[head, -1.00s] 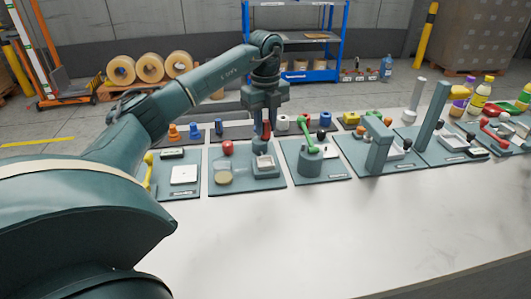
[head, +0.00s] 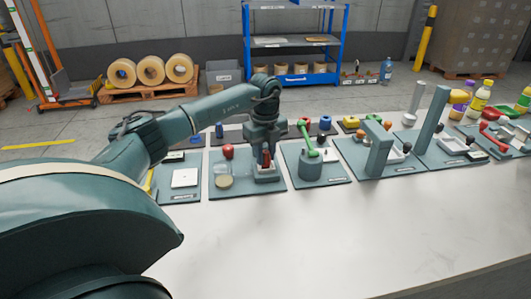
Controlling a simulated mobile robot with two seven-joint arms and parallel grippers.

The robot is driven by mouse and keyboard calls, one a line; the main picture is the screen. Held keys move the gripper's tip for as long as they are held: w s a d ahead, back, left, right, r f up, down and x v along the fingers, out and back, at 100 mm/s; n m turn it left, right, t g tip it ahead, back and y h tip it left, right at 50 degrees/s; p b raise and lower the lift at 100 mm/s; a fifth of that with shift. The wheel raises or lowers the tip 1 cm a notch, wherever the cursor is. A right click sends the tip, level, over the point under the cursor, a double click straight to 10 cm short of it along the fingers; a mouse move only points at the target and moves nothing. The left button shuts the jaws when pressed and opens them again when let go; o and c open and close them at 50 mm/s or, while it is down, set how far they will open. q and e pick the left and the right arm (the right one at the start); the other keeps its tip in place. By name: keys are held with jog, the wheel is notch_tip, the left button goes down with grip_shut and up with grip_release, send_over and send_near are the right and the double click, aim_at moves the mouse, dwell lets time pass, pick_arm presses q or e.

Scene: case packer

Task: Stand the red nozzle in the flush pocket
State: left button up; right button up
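My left gripper (head: 265,158) points down over a board left of the table's middle. Its fingers are closed around the red nozzle (head: 265,159), which shows as a small red piece between them. The nozzle is upright and low, at the grey square tray-like holder (head: 267,177) on that board, which I take to be the flush pocket. The fingers hide much of the nozzle and the holder's opening, so I cannot tell whether the nozzle's base touches the bottom. My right gripper is not in view.
A red ball knob (head: 228,151) and a clear jar (head: 222,171) stand just left of the holder. A green-handled lever (head: 309,140) on a round base stands to the right. Tall posts (head: 378,148) stand further right. The white table front (head: 330,230) is clear.

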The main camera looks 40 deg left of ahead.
aim_at(266, 152)
pick_arm(q)
jog(key=o, duration=0.4)
jog(key=shift+o, duration=0.2)
notch_tip(266, 152, up, 12)
jog(key=shift+r+b, duration=0.15)
jog(key=shift+b, duration=0.15)
dwell(0.6)
